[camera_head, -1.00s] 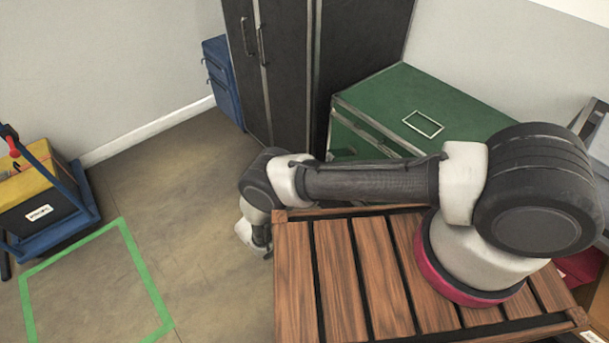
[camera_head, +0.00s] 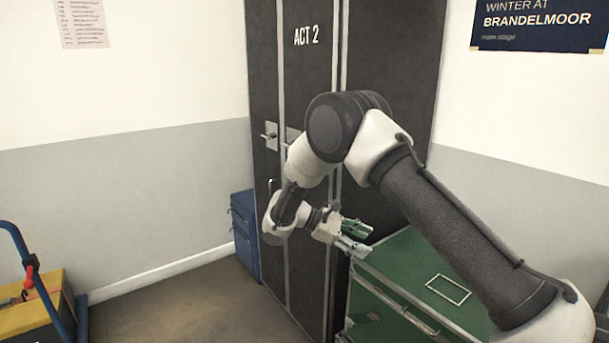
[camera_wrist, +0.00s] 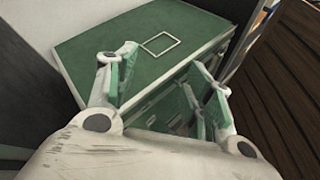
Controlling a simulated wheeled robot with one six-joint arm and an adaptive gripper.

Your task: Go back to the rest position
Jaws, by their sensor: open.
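My gripper (camera_head: 354,238) is open and empty. In the head view it hangs in front of the dark cabinet and beside the near left corner of the green chest (camera_head: 420,262). My arm is raised and bent, with its forearm folded down toward the gripper. In the wrist view the two fingers of my gripper (camera_wrist: 165,85) are spread apart. The green chest (camera_wrist: 185,35) lies beyond them, with its top and drawer front in sight. Nothing is between the fingers.
The tall dark cabinet (camera_head: 385,110) marked ACT 2 is shut behind my arm. A blue case (camera_head: 246,232) stands at its left. A yellow and black box (camera_head: 30,310) sits on a blue cart (camera_head: 15,240) at lower left. The floor (camera_head: 185,305) between is clear.

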